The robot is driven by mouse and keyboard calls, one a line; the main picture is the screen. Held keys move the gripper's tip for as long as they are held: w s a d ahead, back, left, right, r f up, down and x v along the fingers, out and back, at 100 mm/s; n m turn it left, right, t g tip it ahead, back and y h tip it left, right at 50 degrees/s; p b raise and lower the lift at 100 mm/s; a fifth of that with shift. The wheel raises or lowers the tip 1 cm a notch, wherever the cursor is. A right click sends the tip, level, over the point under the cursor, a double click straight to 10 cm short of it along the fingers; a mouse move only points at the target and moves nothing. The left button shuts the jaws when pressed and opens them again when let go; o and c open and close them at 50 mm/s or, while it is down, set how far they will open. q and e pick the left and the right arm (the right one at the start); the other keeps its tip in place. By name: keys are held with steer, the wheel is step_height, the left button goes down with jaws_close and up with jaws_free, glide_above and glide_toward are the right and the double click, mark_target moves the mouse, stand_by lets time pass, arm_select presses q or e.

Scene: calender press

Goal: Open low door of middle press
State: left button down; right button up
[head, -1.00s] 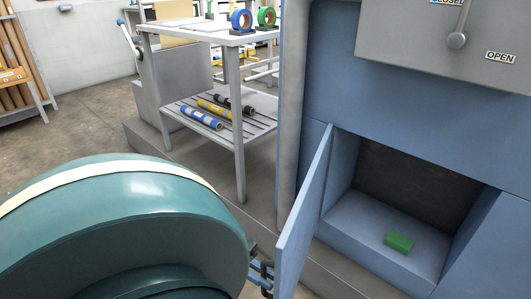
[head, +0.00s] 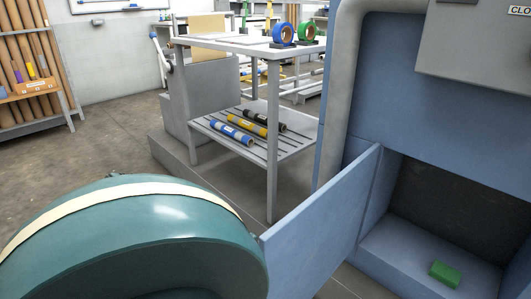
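The blue press (head: 440,100) stands at the right. Its low door (head: 322,230) is swung well out to the left, so its broad face shows. The opening behind it shows a dark compartment (head: 450,212) with a green block (head: 445,274) on its floor. A large teal rounded part of my arm fills the lower left and reaches to the door's outer edge. My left gripper is hidden behind this arm and the door. My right gripper is not in view.
A grey table (head: 240,46) holds a blue tape roll (head: 283,34) and a green one (head: 307,33). Several rolls lie on its lower shelf (head: 262,146). A rack of brown tubes (head: 30,60) stands far left. The floor at left (head: 90,140) is clear.

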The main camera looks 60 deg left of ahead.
arm_select(q)
steer(key=shift+a, duration=0.15)
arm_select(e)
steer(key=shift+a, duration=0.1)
arm_select(q)
steer(key=c, duration=1.6)
jaws_free()
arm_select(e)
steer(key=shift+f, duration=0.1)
arm_select(q)
steer(key=shift+o, duration=0.2)
steer(key=shift+a, duration=0.2)
steer(key=b+v, duration=0.8)
steer(key=v, duration=0.4)
steer(key=shift+a+b, duration=0.35)
steer(key=shift+a, duration=0.05)
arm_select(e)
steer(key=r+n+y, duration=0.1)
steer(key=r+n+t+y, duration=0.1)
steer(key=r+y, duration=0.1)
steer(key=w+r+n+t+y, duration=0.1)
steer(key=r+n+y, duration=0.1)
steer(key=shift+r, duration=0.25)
arm_select(q)
steer(key=shift+s, duration=0.25)
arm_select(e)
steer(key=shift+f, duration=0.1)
